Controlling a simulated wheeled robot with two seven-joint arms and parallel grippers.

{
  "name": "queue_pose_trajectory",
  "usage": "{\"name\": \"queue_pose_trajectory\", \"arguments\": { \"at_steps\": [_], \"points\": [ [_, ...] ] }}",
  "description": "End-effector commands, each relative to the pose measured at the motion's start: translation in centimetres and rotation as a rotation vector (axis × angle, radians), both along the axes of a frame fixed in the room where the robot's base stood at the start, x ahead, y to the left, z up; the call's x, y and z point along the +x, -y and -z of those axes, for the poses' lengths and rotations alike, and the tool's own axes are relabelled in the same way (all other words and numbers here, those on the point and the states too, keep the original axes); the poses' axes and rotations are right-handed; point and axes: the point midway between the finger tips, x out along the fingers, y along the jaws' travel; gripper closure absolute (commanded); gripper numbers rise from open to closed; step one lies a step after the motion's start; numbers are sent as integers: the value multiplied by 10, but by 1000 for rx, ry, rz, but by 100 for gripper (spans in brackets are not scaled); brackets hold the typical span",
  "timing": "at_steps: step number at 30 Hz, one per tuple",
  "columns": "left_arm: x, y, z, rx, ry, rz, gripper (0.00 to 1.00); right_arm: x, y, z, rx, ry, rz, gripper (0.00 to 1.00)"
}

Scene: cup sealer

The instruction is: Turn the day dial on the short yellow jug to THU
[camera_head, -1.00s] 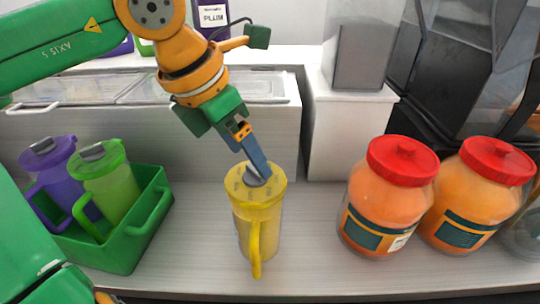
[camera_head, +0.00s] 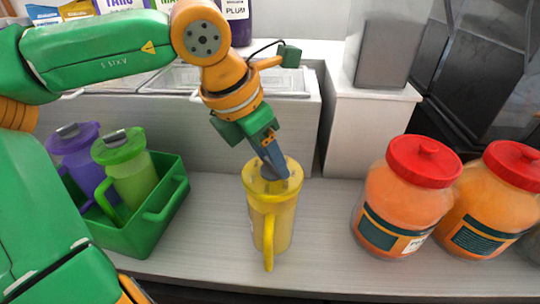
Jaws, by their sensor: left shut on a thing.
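The short yellow jug (camera_head: 272,222) stands upright on the counter in the middle of the view, its handle facing me. A grey dial (camera_head: 269,172) sits on top of its yellow lid. My left gripper (camera_head: 275,167) comes down from above at a tilt and is shut on the dial. Its fingers cover part of the dial, and I cannot read the day markings on the lid. My right gripper is not in view.
A green crate (camera_head: 168,217) on the left holds a purple jug (camera_head: 75,152) and a green jug (camera_head: 132,175). Two orange jars with red lids (camera_head: 424,160) (camera_head: 513,165) stand on the right. The counter (camera_head: 215,240) around the yellow jug is clear.

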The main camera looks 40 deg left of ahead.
Motion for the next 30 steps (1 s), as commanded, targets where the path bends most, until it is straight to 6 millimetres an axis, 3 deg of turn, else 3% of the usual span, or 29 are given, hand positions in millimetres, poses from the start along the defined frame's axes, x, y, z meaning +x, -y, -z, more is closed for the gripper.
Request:
{"name": "queue_pose_trajectory", "arguments": {
  "at_steps": [15, 30],
  "points": [
    [0, 3, 3, 2, 2, -350, 100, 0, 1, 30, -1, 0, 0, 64],
    [0, 5, 0, 1, -3, -725, 100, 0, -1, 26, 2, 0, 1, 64]
  ]
}}
